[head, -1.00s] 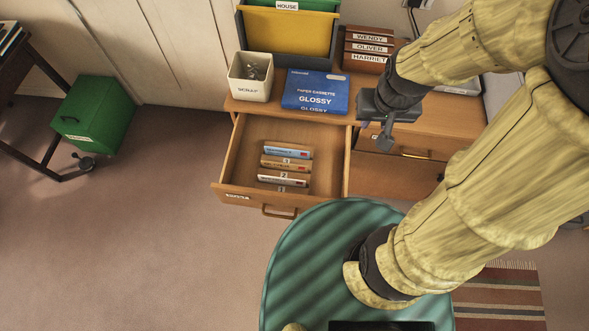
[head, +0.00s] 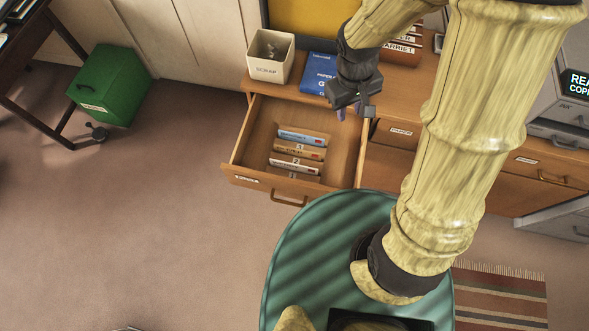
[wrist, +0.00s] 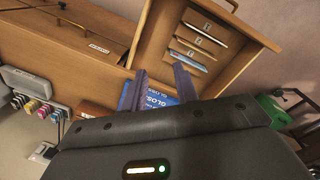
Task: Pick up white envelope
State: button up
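In the head view three flat, thin items stand in slots in an open drawer (head: 240,150). The front one is whitish (head: 297,162) and looks like the white envelope, but I cannot be sure. Behind it are a brown one (head: 297,148) and a pale blue one (head: 302,136). Only their upper parts show. My gripper (head: 355,112) is above the drawer's right rear corner, beside the blue paper box. In the wrist view its two fingers (wrist: 160,70) are apart with nothing held, and the drawer lies beyond them.
The blue paper box (head: 316,72) and a scrap bin (head: 269,56) stand on the bureau top behind the drawer. Brown name folders (head: 402,50) are to the right. A green box (head: 110,85) is at far left. The drawer is open above and its front is clear.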

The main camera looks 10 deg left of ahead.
jog(key=s+a+f+n+h+b, duration=0.3)
jog(key=a+f+n, duration=0.7)
jog(key=a+f, duration=0.7)
jog(key=shift+s+a+h, duration=0.25)
jog(key=shift+a+h, duration=0.05)
jog(key=shift+a, duration=0.35)
jog(key=shift+f, duration=0.2)
send_near(296, 172)
jog(key=shift+s+d+f, duration=0.1)
jog(key=shift+d+f, duration=0.05)
jog(key=shift+d, duration=0.8)
jog(key=shift+d+f, duration=0.1)
jog(key=shift+f, duration=0.05)
jog(key=shift+f, duration=0.1)
jog(key=shift+w+p+x, duration=0.15)
jog(key=shift+p+x, duration=0.1)
jog(key=shift+x, duration=1)
jog(key=shift+w+p+x, duration=0.15)
jog(key=shift+p+x, duration=0.05)
jog(key=shift+x, duration=1.1)
jog(key=shift+f, duration=0.2)
